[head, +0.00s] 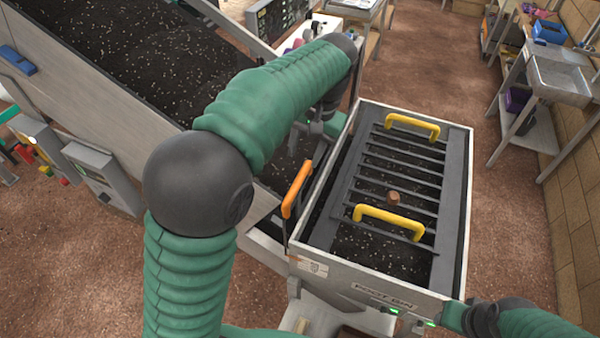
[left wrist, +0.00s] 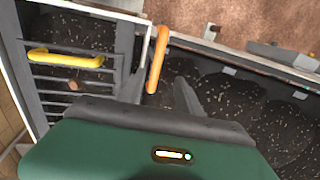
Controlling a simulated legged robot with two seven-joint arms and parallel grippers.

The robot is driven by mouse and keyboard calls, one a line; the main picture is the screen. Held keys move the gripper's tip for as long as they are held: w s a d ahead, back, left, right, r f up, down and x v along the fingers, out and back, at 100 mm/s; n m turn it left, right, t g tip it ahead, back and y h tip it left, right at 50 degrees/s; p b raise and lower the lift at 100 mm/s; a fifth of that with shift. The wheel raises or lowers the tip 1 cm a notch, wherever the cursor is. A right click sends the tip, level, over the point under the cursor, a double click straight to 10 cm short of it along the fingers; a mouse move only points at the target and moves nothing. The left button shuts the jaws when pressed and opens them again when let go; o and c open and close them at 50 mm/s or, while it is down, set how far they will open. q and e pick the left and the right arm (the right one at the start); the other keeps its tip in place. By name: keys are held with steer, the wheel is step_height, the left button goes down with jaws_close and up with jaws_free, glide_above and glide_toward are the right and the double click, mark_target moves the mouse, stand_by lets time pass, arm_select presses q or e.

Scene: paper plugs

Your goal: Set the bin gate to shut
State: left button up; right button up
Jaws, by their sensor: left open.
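The bin (head: 380,290) is a pale metal box of dark, white-flecked soil. An orange handle (head: 297,190) on a dark lever stands at its left side, leaning; I take it to be the gate handle. It also shows in the left wrist view (left wrist: 157,60), upright beside the bin wall. The gate panel itself is not clearly visible. My left gripper (head: 318,128) is open, beyond the handle near the bin's far left corner, apart from it and partly hidden by my forearm. My right gripper (head: 455,317) is at the bin's front right corner; its fingers are unclear.
A slatted grate with two yellow handles (head: 412,125) (head: 390,220) and a brown plug (head: 393,197) covers the bin. A sloping soil-filled conveyor (head: 120,60) lies left. A grey control box (head: 100,178) stands beside it. Floor is free right of the bin.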

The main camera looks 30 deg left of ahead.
mark_target(299, 179)
arm_select(q)
steer(key=f, duration=0.4)
steer(key=w+a+f+p, duration=0.1)
steer(key=f, duration=0.2)
steer(key=w+f+p, duration=0.1)
steer(key=f, duration=0.3)
steer(key=shift+a+f, duration=0.3)
steer(key=shift+f, duration=0.05)
steer(key=shift+s+f, duration=0.1)
steer(key=shift+s, duration=0.1)
steer(key=shift+s+a, duration=0.1)
steer(key=shift+s, duration=0.25)
steer(key=shift+w+a+f, duration=0.1)
steer(key=shift+w+a, duration=0.05)
steer(key=shift+w, duration=0.15)
steer(key=c, duration=0.5)
steer(key=shift+w, duration=0.1)
jaws_close()
arm_select(e)
steer(key=shift+w+r, duration=0.7)
steer(key=shift+r, duration=0.3)
